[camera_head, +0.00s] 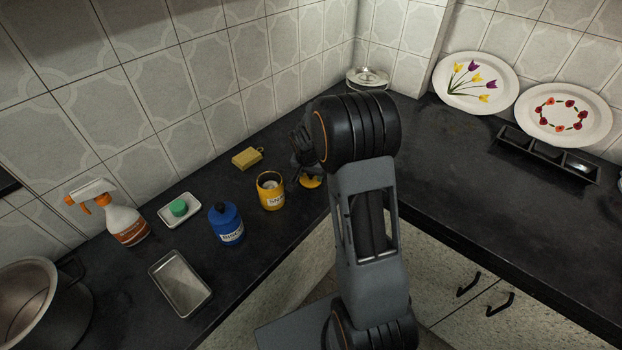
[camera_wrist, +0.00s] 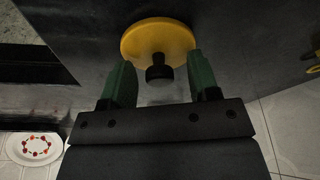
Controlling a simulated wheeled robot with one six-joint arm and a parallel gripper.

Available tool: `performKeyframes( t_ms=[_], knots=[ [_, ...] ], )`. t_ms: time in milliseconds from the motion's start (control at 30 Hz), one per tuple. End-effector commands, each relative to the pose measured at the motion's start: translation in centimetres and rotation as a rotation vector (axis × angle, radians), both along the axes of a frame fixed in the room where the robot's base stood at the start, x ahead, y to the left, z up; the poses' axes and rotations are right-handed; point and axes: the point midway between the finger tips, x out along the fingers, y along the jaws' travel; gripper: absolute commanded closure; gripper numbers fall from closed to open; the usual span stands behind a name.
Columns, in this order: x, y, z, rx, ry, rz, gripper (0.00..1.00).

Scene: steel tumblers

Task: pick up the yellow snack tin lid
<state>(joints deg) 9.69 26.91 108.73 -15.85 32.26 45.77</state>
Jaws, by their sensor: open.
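The yellow snack tin lid (camera_wrist: 150,35) is a round disc with a black knob (camera_wrist: 158,72). In the head view the lid (camera_head: 311,182) lies on the dark counter, to the right of the yellow snack tin (camera_head: 270,197), and my arm and gripper partly cover it. My gripper (camera_wrist: 160,82) is open in the wrist view, with one green finger on each side of the knob. No contact between the fingers and the knob shows. In the head view my gripper (camera_head: 303,158) is dark and just above the lid; its fingertips are hard to make out.
The open tin stands close left of the lid. A yellow sponge (camera_head: 247,157) lies behind, near the tiled wall. A blue bottle (camera_head: 226,224), a soap dish (camera_head: 180,210), a metal tray (camera_head: 180,283) and a spray bottle (camera_head: 122,219) are further left.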

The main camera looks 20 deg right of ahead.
Motion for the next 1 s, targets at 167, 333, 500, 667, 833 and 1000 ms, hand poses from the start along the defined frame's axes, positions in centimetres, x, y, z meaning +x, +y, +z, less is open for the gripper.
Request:
performKeyframes(
  t_ms=[167, 333, 500, 667, 833, 1000],
  knots=[
    [-0.01, 0.01, 0.03, 0.000, 0.000, 0.000, 0.53],
    [-0.01, 0.01, 0.05, 0.000, 0.000, 0.000, 0.69],
    [-0.02, 0.00, 0.05, 0.000, 0.000, 0.000, 0.86],
    [-0.02, 0.00, 0.06, 0.000, 0.000, 0.000, 0.96],
    [-0.02, 0.00, 0.08, 0.000, 0.000, -0.001, 0.97],
    [0.04, -0.02, 0.78, -0.001, -0.002, -0.002, 0.97]
  ],
)
